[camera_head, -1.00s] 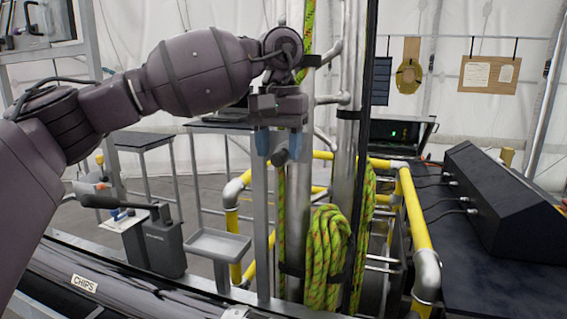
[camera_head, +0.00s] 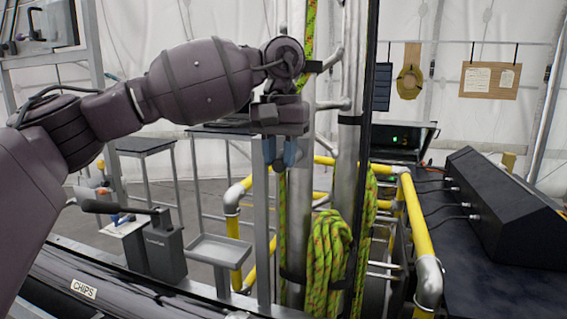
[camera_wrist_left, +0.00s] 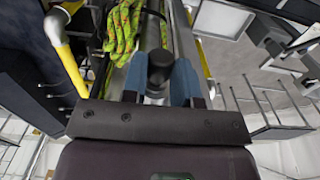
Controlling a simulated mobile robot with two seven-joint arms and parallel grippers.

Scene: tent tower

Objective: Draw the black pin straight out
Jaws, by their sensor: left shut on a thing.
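My left gripper (camera_head: 279,153) is at the upright grey metal post in the middle of the head view. Its two blue fingers are shut on the black pin, whose round dark knob (camera_wrist_left: 160,66) shows between them in the left wrist view. The left gripper (camera_wrist_left: 168,82) fills the lower middle of that view. The knob is mostly hidden by the fingers and wrist in the head view. I cannot see how deep the pin's shaft sits. My right gripper is not in view.
A coiled green-yellow rope (camera_head: 327,262) hangs right of the post. Yellow railings (camera_head: 416,218) stand behind and to the right. A grey tray (camera_head: 219,248) and a dark box with a lever (camera_head: 165,250) are at lower left. A black console (camera_head: 500,205) sits at right.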

